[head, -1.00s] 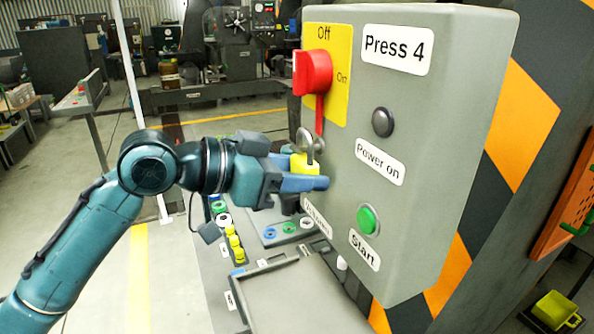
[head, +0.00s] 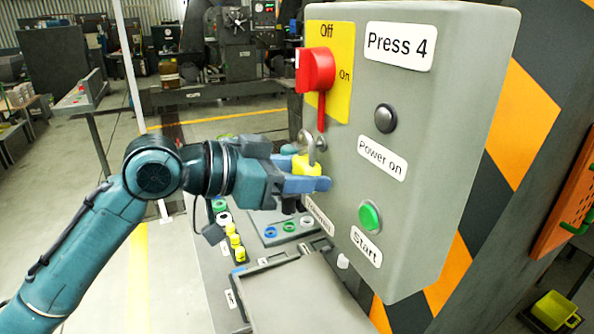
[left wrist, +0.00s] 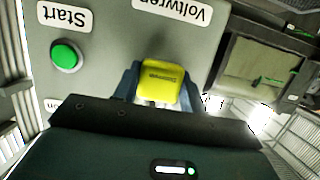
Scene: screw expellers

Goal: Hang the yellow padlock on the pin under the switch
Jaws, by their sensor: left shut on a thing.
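The yellow padlock (head: 304,165) is in my left gripper (head: 306,177), its grey shackle pointing up. It is close to the front of the grey switch box (head: 440,150), below the red switch (head: 316,71). In the left wrist view the padlock's yellow body (left wrist: 158,81) shows between the blue fingers. My right gripper is not in view.
The box carries a green Start button (head: 369,216) and a dark Power on lamp (head: 385,118). Below stands a grey board with coloured rings (head: 270,232) and small yellow items (head: 237,247). A yellow bin (head: 556,309) is at the lower right.

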